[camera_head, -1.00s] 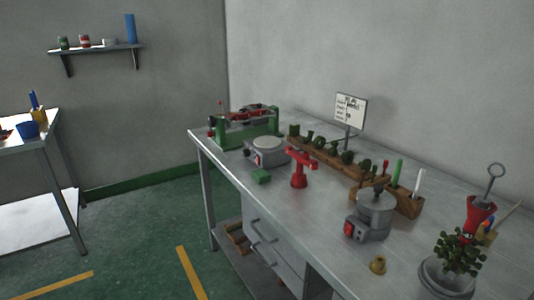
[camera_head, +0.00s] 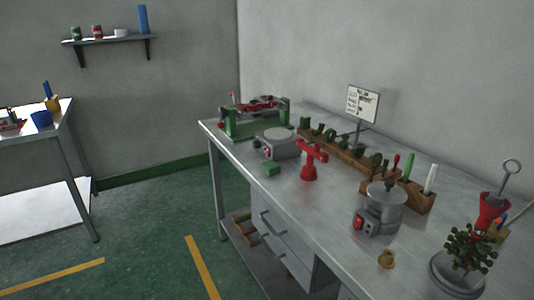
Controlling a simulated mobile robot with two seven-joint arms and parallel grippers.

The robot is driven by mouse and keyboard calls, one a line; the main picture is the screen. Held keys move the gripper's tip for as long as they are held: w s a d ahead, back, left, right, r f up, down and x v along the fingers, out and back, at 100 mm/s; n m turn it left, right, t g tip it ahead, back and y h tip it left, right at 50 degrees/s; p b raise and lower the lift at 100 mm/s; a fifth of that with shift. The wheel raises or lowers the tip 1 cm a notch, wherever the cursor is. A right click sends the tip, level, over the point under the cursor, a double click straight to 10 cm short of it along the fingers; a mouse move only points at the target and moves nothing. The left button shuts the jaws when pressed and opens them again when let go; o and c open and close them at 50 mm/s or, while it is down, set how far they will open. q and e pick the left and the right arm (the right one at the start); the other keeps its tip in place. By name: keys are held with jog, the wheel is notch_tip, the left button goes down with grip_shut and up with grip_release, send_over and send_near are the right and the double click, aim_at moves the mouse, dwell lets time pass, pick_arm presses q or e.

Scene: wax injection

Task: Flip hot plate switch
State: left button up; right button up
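A grey hot plate (camera_head: 277,142) with a round, bare top and a red switch (camera_head: 267,152) on its front stands toward the far left end of the metal workbench (camera_head: 300,208). A second grey heating unit (camera_head: 382,208), with a lidded pot on it and a red switch (camera_head: 359,222) on its front, stands nearer, right of the middle. The position of either switch is too small to tell. Neither of my grippers shows in the view.
A red stand (camera_head: 309,161) and a green block (camera_head: 271,169) are near the hot plate. The floor at left is clear.

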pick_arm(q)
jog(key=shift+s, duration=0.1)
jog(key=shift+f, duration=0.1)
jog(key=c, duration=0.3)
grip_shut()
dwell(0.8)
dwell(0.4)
